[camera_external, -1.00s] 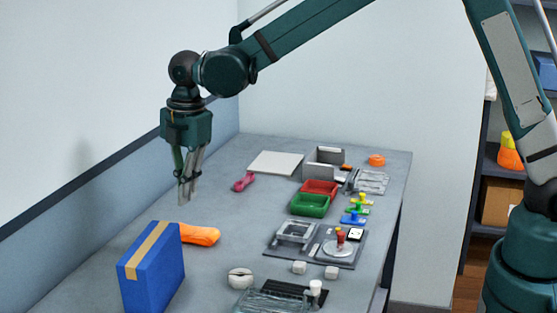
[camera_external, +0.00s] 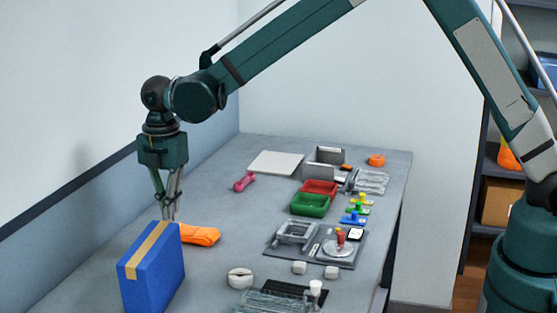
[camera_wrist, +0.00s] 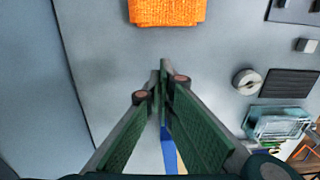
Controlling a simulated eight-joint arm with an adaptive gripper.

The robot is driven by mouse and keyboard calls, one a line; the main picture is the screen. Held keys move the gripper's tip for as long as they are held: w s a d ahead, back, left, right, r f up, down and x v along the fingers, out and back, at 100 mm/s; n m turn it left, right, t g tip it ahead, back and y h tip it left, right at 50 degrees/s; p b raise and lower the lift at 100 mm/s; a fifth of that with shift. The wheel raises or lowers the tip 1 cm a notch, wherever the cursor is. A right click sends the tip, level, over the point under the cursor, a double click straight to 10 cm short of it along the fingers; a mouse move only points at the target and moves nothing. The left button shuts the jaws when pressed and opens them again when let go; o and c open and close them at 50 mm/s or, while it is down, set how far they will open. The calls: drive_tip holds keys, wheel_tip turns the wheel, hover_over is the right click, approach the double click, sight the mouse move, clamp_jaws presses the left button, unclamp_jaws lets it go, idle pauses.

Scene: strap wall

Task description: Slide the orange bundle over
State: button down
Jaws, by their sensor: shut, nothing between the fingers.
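The orange bundle (camera_external: 200,234) lies on the table just right of the blue box. In the wrist view the bundle (camera_wrist: 167,10) is at the top edge, partly cut off, ahead of the fingertips and apart from them. My gripper (camera_external: 169,217) is shut and empty, pointing down behind the blue box, to the left of the bundle. In the wrist view my gripper's fingers (camera_wrist: 162,78) come together over bare table.
The blue box (camera_external: 155,268) with a tan strap stands upright close to my gripper; a blue sliver shows between the fingers in the wrist view. A round white item (camera_external: 240,278) sits to the right. A pink object (camera_external: 244,181) lies farther back. Table around the bundle is mostly clear.

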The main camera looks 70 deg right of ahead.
sight(213, 216)
drive_tip(key=shift+f, duration=0.1)
wheel_tip(213, 216, down, 10)
drive_tip(key=shift+f+b, duration=0.1)
drive_tip(key=shift+b, duration=0.2)
drive_tip(key=d, duration=0.2)
drive_tip(key=shift+d+r, duration=0.25)
drive_tip(key=shift+d, duration=0.75)
drive_tip(key=d+b, duration=0.3)
drive_tip(key=d, duration=1.7)
drive_tip(key=shift+d, duration=0.2)
drive_tip(key=shift+a, duration=0.1)
